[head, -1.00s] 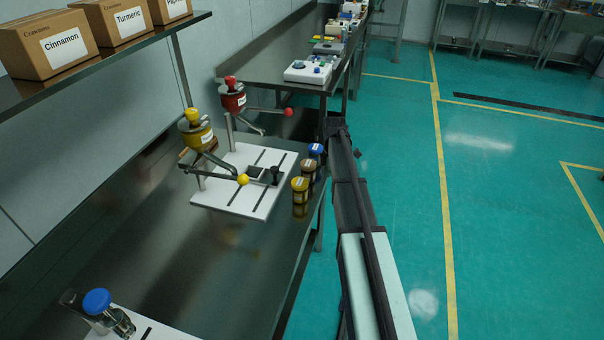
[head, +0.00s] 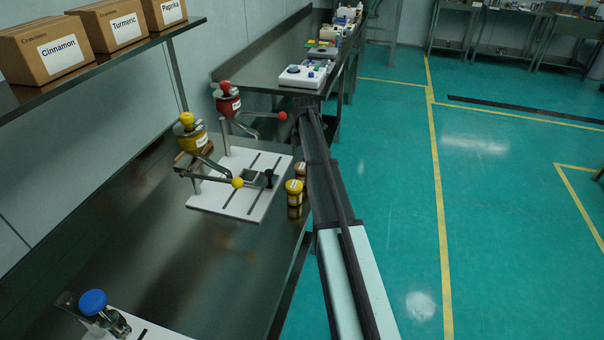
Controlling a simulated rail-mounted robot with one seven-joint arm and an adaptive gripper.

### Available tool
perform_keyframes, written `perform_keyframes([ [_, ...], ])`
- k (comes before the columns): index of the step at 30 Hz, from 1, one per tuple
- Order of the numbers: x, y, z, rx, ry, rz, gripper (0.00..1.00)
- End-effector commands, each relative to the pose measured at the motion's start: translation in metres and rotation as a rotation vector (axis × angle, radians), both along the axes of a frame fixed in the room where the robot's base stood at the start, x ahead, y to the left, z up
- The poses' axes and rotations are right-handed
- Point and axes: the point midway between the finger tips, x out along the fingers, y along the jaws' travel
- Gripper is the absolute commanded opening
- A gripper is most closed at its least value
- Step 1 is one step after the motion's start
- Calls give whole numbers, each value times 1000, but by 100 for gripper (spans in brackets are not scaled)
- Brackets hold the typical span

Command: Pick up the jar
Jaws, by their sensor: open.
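Which jar is meant cannot be told. A jar with a yellow lid (head: 294,188) stands upright near the front edge of the steel bench. A jar with a brown lid (head: 300,168) stands just behind it, partly covered by my arm. My gripper's fingers cannot be made out; the arm hides that area.
A white base plate (head: 213,201) carries a yellow dispenser (head: 192,138) and a red dispenser (head: 229,104), with levers reaching right. Boxes, including Cinnamon (head: 48,54), sit on a shelf. The bench (head: 170,250) is clear in front of the plate.

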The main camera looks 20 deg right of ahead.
Motion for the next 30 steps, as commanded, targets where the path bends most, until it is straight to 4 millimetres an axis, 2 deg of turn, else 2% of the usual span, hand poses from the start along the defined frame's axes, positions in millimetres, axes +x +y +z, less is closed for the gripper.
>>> perform_keyframes([
  [6, 0, 0, -29, 0, 2, -1, 90],
  [14, 0, 1, -39, 0, 1, -1, 90],
  [25, 1, 3, -80, 0, 2, -1, 90],
  [30, 1, 3, -87, 0, 0, -1, 90],
])
